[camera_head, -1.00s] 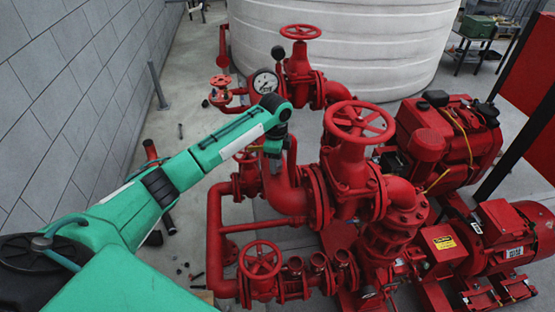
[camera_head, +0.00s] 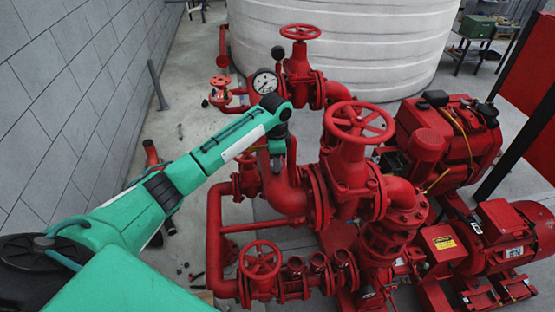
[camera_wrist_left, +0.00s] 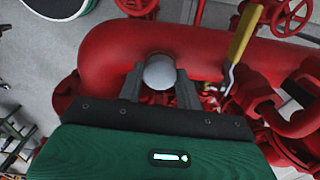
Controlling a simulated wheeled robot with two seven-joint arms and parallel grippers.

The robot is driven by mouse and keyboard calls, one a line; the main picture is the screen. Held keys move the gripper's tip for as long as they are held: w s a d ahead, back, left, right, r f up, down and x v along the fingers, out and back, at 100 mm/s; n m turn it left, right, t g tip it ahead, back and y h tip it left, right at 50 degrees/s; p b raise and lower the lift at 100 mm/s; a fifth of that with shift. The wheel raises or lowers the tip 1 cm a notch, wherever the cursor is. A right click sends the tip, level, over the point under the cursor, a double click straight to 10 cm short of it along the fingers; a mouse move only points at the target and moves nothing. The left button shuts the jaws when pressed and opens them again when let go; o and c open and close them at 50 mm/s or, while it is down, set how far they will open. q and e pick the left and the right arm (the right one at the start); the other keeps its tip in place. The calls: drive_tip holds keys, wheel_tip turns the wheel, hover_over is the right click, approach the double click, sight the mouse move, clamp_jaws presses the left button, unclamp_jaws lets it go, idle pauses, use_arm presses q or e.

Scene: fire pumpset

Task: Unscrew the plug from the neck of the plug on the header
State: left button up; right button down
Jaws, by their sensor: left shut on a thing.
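The plug (camera_wrist_left: 160,72) is a pale grey round knob on top of the thick red header pipe (camera_wrist_left: 110,52) in the left wrist view. My left gripper (camera_wrist_left: 160,80) is shut on it, with one grey finger on each side. The neck under the plug is hidden by the plug and the fingers. In the head view my left gripper (camera_head: 277,168) points down at the red elbow of the header (camera_head: 285,198); the plug cannot be made out there. My right gripper is not in view.
A yellow-handled lever (camera_wrist_left: 240,40) stands right of the gripper in the left wrist view. A pressure gauge (camera_head: 265,81), a large red handwheel (camera_head: 358,122) and a smaller handwheel (camera_head: 261,260) surround the pipework. The grey wall (camera_head: 60,90) runs along the left, with open floor between.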

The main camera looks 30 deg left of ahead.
use_arm(q)
drive_tip(key=shift+n, duration=0.4)
drive_tip(key=n, duration=0.4)
drive_tip(key=shift+n, duration=0.3)
drive_tip(key=shift+n, duration=0.7)
drive_tip(key=n, duration=0.3)
drive_tip(key=shift+n, duration=0.3)
drive_tip(key=n, duration=0.3)
drive_tip(key=shift+n, duration=0.6)
